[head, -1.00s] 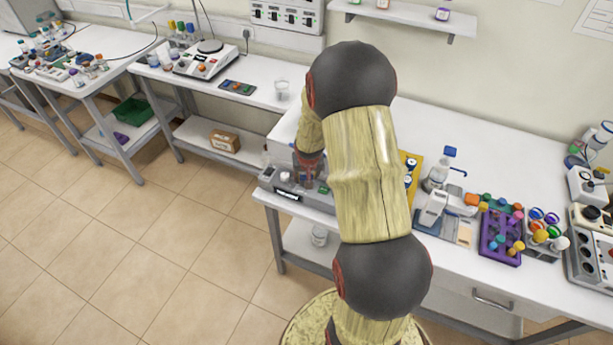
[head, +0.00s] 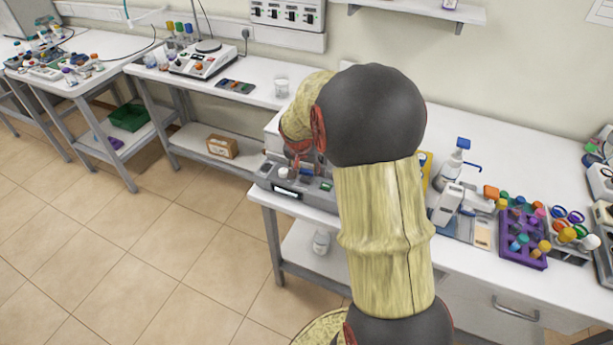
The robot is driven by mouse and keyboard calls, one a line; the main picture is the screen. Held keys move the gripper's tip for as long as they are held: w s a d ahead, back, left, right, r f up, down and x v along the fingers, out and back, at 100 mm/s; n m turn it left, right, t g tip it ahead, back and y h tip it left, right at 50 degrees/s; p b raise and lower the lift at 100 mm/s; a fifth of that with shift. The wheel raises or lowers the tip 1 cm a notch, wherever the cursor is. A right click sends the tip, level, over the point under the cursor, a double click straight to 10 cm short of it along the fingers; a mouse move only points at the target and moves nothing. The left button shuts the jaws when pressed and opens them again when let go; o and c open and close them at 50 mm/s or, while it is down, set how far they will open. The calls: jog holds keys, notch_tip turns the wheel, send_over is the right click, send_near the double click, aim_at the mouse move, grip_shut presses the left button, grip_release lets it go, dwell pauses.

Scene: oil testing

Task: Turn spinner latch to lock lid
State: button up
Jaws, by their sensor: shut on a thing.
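The grey and white oil tester (head: 305,190) stands at the left end of the right-hand bench, with a small lit display on its front. My gripper (head: 305,168) is low over its top, mostly hidden by my own arm. It is shut on a small part there, which looks like the spinner latch. The latch and the lid are too small and covered to tell how they are turned or seated.
A purple tube rack (head: 522,238) and a spray bottle (head: 450,165) stand to the right on the bench. The tiled floor at left is clear.

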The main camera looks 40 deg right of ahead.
jog(key=shift+w+f+m+g+h+b, duration=0.1)
jog(key=shift+m+g+h+b, duration=0.2)
jog(key=shift+m+b, duration=0.75)
jog(key=shift+b, duration=0.55)
jog(key=o, duration=1.2)
jog(key=shift+c, duration=0.2)
jog(key=shift+a+r, duration=0.1)
jog(key=shift+r, duration=0.1)
jog(key=v, duration=1.1)
jog(key=shift+r, duration=0.4)
jog(key=shift+a, duration=0.15)
